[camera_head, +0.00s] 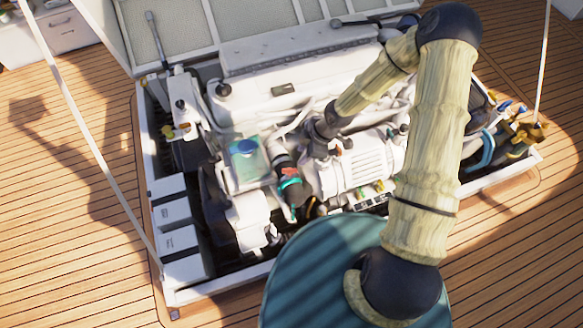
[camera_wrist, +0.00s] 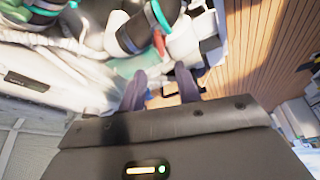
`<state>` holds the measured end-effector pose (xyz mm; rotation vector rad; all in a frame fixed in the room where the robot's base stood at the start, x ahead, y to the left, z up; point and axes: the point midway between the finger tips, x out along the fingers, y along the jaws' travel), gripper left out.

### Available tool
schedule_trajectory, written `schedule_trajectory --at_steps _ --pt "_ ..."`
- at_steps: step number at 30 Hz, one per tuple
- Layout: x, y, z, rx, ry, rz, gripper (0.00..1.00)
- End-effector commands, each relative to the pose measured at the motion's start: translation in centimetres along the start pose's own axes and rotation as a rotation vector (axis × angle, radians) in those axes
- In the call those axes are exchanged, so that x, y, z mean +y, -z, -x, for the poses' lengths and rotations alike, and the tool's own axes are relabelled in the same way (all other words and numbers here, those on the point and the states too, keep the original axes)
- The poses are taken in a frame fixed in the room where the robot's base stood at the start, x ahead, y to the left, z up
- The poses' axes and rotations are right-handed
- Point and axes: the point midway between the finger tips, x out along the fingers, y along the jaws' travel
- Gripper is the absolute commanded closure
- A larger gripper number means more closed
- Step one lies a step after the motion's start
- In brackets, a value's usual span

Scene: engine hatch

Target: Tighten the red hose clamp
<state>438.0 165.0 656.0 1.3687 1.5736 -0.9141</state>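The red hose clamp (camera_head: 290,172) shows as a small red piece on a black hose (camera_head: 283,160) in the middle of the engine, next to a teal band (camera_head: 291,183). In the wrist view a red piece (camera_wrist: 158,43) lies beyond my fingertips, beside the black hose (camera_wrist: 135,30) and teal bands (camera_wrist: 160,15). My gripper (camera_wrist: 160,88) has its two dark fingers apart, with nothing clearly held between them. It points toward the hose, and the red piece appears ahead of the gap. In the head view my gripper is small and dark, just right of the hose.
A white ribbed housing (camera_head: 352,172) is close on the right. The white hatch frame (camera_head: 225,285) surrounds the engine; wooden deck (camera_head: 65,220) lies open outside it.

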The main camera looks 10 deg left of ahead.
Motion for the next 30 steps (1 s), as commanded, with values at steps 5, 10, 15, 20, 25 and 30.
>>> schedule_trajectory --at_steps 5,10,15,20,25,30 --pt "-0.1 0.0 -3.4 -0.001 0.003 0.001 0.67" --pt "-0.1 0.0 -6.4 -0.001 0.003 0.001 0.67" --pt "-0.1 0.0 -9.0 -0.001 0.002 0.0 0.67" --pt "0.0 0.0 -10.1 0.0 0.0 0.0 0.67" --pt "0.0 0.0 -10.2 0.0 0.0 0.0 0.67" --pt "0.0 0.0 -10.1 -0.001 0.0 -0.001 0.79"
